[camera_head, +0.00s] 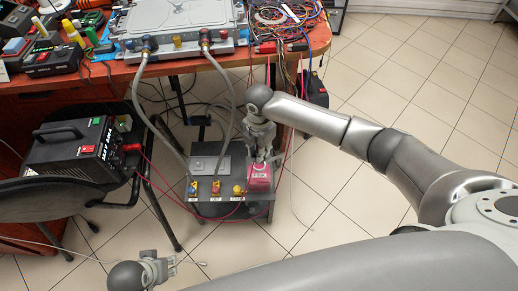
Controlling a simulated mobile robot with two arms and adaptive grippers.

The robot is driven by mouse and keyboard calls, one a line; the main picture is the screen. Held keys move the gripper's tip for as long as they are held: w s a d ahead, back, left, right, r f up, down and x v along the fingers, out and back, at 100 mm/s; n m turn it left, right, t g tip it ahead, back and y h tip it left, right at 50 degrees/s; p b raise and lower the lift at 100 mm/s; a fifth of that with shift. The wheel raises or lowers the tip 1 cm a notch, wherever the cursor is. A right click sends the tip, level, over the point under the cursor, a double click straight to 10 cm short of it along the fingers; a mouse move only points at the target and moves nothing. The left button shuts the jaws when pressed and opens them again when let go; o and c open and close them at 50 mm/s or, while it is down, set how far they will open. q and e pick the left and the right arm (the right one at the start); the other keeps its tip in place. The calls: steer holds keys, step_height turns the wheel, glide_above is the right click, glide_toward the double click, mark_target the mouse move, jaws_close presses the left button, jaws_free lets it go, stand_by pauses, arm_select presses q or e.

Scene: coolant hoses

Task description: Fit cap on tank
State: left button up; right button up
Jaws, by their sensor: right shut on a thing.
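A pink tank (259,180) with a white label stands at the right end of the low grey unit (228,209) under the table. My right gripper (267,158) points down at the top of the tank. It is shut on the cap, which its fingers mostly hide, so I cannot tell how the cap sits on the tank's neck. My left gripper (170,268) is low at the bottom left, away from the tank. Its fingers are too small to tell open from shut.
Blue, orange and yellow fittings (215,187) line the unit's front, left of the tank. Grey hoses (224,80) run down from the table. A black power unit (77,151) rests on a chair at left. Red wires (163,180) cross nearby. Tiled floor at right is clear.

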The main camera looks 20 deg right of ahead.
step_height(320, 180, down, 2)
steer(key=shift+f+b, duration=0.1)
steer(key=shift+b, duration=1.05)
arm_select(q)
steer(key=v, duration=0.9)
steer(key=shift+w+r+t, duration=0.25)
steer(key=shift+w+t, duration=0.05)
steer(key=shift+w, duration=0.05)
arm_select(e)
steer(key=shift+f, duration=0.7)
arm_select(q)
steer(key=shift+a, duration=0.1)
arm_select(e)
steer(key=shift+f, duration=0.4)
arm_select(q)
steer(key=shift+f, duration=0.25)
arm_select(e)
steer(key=shift+f, duration=0.1)
arm_select(q)
steer(key=shift+w+r, duration=0.1)
steer(key=shift+w, duration=0.05)
steer(key=shift+f, duration=0.55)
steer(key=shift+w, duration=0.2)
arm_select(e)
steer(key=shift+f, duration=0.1)
arm_select(q)
steer(key=shift+f+p, duration=0.35)
steer(key=shift+f, duration=0.4)
